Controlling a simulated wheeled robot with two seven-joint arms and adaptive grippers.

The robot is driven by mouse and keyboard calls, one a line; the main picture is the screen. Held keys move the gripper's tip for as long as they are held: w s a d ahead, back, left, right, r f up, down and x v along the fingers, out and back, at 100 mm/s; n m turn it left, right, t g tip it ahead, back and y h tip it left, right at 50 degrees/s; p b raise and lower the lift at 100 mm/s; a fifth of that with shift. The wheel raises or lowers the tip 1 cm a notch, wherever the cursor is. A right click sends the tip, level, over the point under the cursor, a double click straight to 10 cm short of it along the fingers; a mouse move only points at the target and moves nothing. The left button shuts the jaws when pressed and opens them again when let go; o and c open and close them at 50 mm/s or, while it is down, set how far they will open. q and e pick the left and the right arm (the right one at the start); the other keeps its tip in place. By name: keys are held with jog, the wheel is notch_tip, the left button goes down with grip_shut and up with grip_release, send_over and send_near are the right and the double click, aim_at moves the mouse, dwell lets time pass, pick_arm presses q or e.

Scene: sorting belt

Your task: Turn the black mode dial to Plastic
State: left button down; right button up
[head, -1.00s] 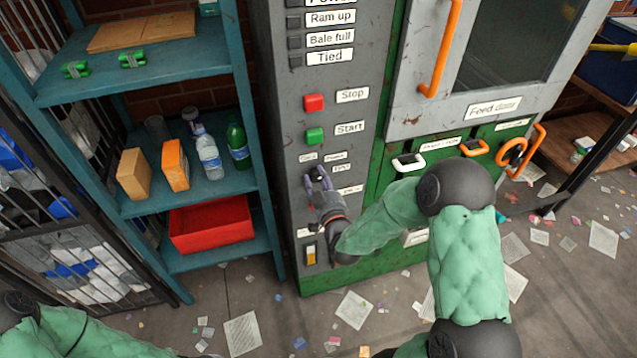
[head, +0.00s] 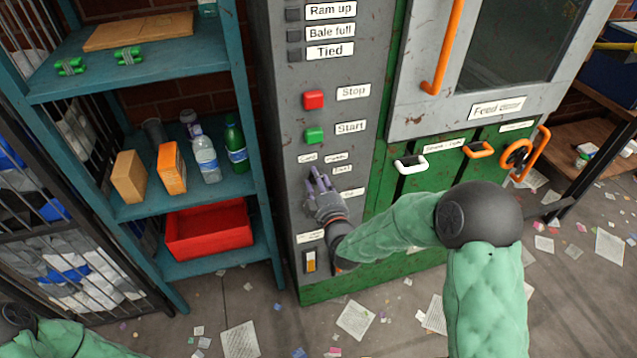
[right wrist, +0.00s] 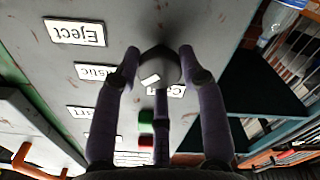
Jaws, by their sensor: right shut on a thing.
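The black mode dial (right wrist: 160,66) sits on the grey panel, between my right gripper's fingers in the right wrist view. A short white mark on it faces the lower left there, between the partly hidden Card label (right wrist: 176,91) and the Plastic label (right wrist: 97,72). I cannot tell exactly which it points at. My right gripper (head: 316,176) is shut on the dial and hides it in the head view. The Plastic label (head: 336,158) is just above right of the fingers. Only part of my left arm shows at bottom left; its gripper is out of view.
A red Stop button (head: 313,100) and green Start button (head: 314,135) are above the dial. A yellow-orange switch (head: 310,261) is below. A teal shelf (head: 150,79) stands left. A white handle (head: 410,162) and an orange handle (head: 478,150) are right.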

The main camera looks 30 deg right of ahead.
jog(key=shift+w+r, duration=0.15)
jog(key=shift+r, duration=0.4)
jog(key=o, duration=1.1)
jog(key=shift+c, duration=0.2)
jog(key=shift+o, duration=0.3)
jog(key=shift+a+f, duration=0.1)
jog(key=shift+a, duration=0.1)
jog(key=shift+f, duration=0.2)
jog(key=v, duration=1.2)
jog(key=shift+d+f, duration=0.1)
